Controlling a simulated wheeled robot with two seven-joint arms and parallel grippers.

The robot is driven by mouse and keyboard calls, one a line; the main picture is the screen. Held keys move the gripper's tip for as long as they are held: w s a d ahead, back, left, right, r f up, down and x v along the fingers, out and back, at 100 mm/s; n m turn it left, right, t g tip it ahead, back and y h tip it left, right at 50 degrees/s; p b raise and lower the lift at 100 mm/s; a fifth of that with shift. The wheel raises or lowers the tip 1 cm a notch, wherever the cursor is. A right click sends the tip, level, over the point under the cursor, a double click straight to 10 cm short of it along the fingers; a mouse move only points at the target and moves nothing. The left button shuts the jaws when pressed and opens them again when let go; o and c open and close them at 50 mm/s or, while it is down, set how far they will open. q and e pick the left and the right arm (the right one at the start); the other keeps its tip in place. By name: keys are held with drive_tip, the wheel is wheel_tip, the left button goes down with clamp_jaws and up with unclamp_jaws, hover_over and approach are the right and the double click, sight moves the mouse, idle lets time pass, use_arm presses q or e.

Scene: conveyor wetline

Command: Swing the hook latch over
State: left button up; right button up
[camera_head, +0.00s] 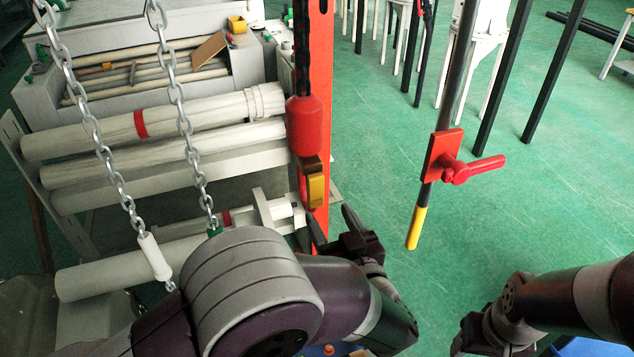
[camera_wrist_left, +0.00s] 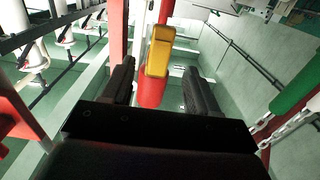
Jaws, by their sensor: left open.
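A red hook block (camera_head: 305,127) hangs on a dark chain in front of an orange-red post in the head view. Its yellow latch piece (camera_head: 316,188) sits at its lower end. My left gripper (camera_head: 334,226) is open just below the latch in the head view. In the left wrist view the yellow latch (camera_wrist_left: 158,55) and the red body (camera_wrist_left: 150,92) appear between the open fingers, with no clear contact. My right gripper (camera_head: 478,336) is at the lower right, partly cut off, and its jaws are unclear.
Two silver chains (camera_head: 88,120) hang at the left before a rack of pale rolls (camera_head: 170,120). A red handle (camera_head: 472,168) is on a dark pole with a yellow tip at right. The green floor (camera_head: 540,215) is open there.

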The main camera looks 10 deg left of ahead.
sight(317, 195)
use_arm(q)
drive_tip(key=p+x, duration=0.1)
drive_tip(key=x, duration=0.9)
drive_tip(key=shift+a+p, duration=0.15)
drive_tip(key=shift+p, duration=0.2)
drive_tip(key=shift+c, duration=0.3)
clamp_jaws()
